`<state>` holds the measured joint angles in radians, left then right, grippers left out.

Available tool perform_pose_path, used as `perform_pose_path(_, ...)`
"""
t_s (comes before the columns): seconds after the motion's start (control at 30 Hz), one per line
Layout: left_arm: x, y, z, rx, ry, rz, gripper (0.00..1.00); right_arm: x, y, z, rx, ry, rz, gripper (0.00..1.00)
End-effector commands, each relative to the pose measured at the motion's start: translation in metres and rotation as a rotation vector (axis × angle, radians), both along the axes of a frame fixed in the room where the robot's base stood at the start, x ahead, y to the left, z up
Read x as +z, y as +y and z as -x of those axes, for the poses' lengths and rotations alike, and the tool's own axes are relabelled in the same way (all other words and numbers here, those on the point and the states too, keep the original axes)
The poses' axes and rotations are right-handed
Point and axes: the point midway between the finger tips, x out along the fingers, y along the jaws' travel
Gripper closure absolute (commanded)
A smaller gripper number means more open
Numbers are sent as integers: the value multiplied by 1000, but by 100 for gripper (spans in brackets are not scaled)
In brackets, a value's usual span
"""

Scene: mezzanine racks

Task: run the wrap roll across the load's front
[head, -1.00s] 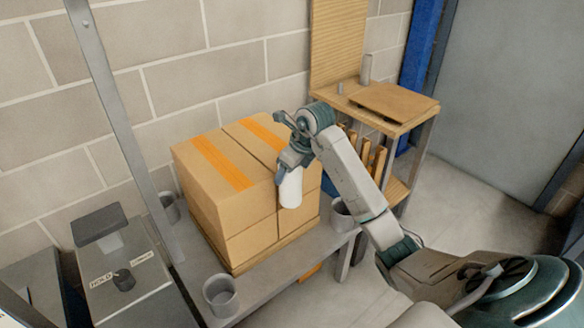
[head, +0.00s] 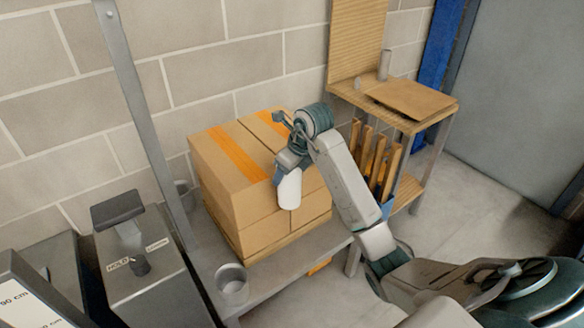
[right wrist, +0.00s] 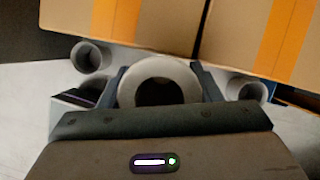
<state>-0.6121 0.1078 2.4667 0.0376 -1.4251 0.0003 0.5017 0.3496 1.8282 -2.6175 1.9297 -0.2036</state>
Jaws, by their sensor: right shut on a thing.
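The load is a stack of brown cartons (head: 225,185) with orange tape on top, standing on a pallet on a grey bench. My right gripper (head: 288,170) is shut on the white wrap roll (head: 288,190), which hangs upright at the load's front, near its middle. In the right wrist view the roll (right wrist: 160,70) shows end-on between the two fingers, with the cartons (right wrist: 120,20) just beyond. I cannot tell whether the roll touches the cartons. No film is visible on the load. My left gripper is not in view.
A grey cup (head: 232,285) stands at the bench's front left corner. A grey post (head: 145,115) rises left of the load, beside a machine with a HOLD label (head: 140,270). A wooden rack (head: 400,115) with a flat board stands at the right.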

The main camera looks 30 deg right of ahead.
Motion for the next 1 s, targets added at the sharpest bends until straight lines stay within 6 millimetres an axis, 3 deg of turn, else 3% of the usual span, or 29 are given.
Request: perform_pose_path(1.0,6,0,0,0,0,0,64,-2,55,5,7,2,-8,63)
